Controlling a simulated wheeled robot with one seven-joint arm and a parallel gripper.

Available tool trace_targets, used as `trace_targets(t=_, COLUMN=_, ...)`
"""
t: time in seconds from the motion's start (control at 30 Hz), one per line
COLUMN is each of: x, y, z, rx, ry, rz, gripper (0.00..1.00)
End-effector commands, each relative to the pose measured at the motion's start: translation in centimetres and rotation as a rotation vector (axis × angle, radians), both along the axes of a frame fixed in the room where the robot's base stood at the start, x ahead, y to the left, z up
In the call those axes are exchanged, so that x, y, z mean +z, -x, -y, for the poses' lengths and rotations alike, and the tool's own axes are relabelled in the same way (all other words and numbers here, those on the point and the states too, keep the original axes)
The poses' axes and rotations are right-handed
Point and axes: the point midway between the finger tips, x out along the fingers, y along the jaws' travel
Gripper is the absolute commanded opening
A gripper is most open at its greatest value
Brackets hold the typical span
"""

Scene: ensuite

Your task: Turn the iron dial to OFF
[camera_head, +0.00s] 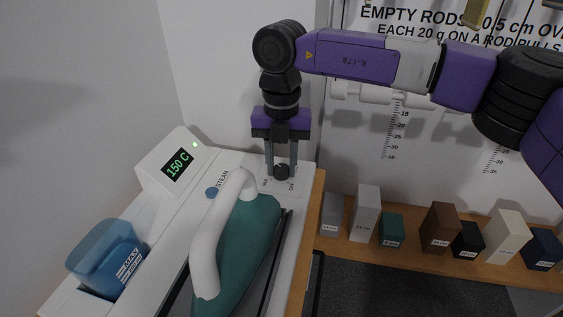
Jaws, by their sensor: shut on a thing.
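A teal iron with a white handle (207,243) rests in front of the dial. A blue STEAM button (212,192) and a blue water tank (107,257) are to the left. Several labelled blocks (441,228) stand on a wooden shelf at right. A wall chart is behind my arm.

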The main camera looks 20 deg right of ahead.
Motion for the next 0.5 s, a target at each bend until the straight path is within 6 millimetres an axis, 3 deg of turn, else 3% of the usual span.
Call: trace_targets(t=0.5, x=0.21, y=-0.06, z=0.06, rx=0.472, ry=0.001, rz=0.002, gripper=0.0)
